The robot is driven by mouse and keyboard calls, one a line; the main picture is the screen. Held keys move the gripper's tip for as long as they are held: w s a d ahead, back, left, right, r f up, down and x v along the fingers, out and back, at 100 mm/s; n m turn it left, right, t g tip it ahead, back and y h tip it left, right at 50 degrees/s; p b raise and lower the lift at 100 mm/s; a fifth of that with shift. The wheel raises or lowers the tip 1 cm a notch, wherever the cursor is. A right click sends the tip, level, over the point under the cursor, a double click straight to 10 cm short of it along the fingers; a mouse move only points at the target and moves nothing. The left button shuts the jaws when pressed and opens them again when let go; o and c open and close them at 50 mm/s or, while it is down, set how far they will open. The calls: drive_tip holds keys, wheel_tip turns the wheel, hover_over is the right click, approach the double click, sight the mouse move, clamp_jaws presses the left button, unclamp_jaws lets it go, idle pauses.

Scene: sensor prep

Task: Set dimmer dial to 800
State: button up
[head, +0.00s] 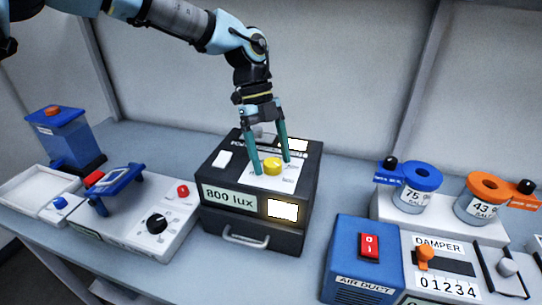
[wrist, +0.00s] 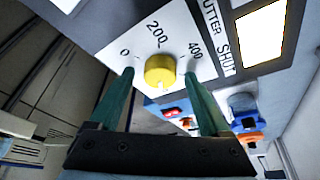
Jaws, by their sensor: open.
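The yellow dimmer dial (head: 271,166) sits on a white scale plate (head: 262,182) on top of a black box (head: 312,177). In the wrist view the dial (wrist: 160,70) has 0, 200 and 400 printed near it; other marks are hidden or too small. I cannot read its pointer. A plate on the box's front reads "800 lux" (head: 229,198). My gripper (head: 273,167) points down with its fingers on either side of the dial. In the wrist view the gripper (wrist: 159,74) is open, with gaps between dial and fingertips.
A white unit with a black knob (head: 157,223) stands left. A blue air duct box (head: 360,258), damper panel (head: 440,245) and two lidded jars stand right.

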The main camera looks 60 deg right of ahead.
drive_tip(key=b+v, duration=0.3)
drive_tip(key=v, duration=0.7)
drive_tip(key=shift+r, duration=0.4)
